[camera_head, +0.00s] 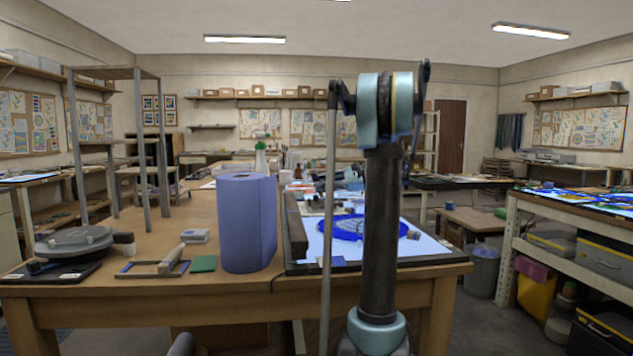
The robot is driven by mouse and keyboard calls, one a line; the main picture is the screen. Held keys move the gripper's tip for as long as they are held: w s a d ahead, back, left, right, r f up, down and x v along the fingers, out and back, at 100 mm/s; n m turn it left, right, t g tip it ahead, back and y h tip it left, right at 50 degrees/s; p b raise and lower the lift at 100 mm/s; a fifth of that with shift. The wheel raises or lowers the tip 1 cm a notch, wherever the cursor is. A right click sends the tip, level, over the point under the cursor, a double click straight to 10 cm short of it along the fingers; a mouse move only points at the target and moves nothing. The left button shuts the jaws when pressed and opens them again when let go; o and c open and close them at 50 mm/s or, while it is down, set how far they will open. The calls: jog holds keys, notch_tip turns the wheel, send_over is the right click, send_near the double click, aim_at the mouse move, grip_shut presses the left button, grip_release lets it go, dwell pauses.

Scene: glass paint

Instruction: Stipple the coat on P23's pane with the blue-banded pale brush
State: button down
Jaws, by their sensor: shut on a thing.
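A round pane (352,227) with blue areas and pale leaf-like shapes lies on the lit white panel (425,245) of the bench. My arm stands in front of its right part and hides some of it. No label is readable, so I cannot tell whether it is P23's pane. I cannot make out the blue-banded pale brush. My gripper cannot be picked out; my arm's upright link and top joint fill the centre right.
A blue paper roll (247,222) stands on the wooden bench (200,290), left of a dark bar (295,228). A turntable (75,241), a framed tool (152,269) and a green block (203,263) lie further left. Bottles and small items crowd the back. A shelved bench (570,227) stands right.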

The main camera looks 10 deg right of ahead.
jog(key=shift+d, duration=0.75)
jog(key=s, duration=0.7)
jog(key=shift+f, duration=0.15)
jog(key=shift+f, duration=0.4)
dwell(0.9)
notch_tip(320, 180, up, 2)
jog(key=shift+r, duration=0.1)
dwell(0.5)
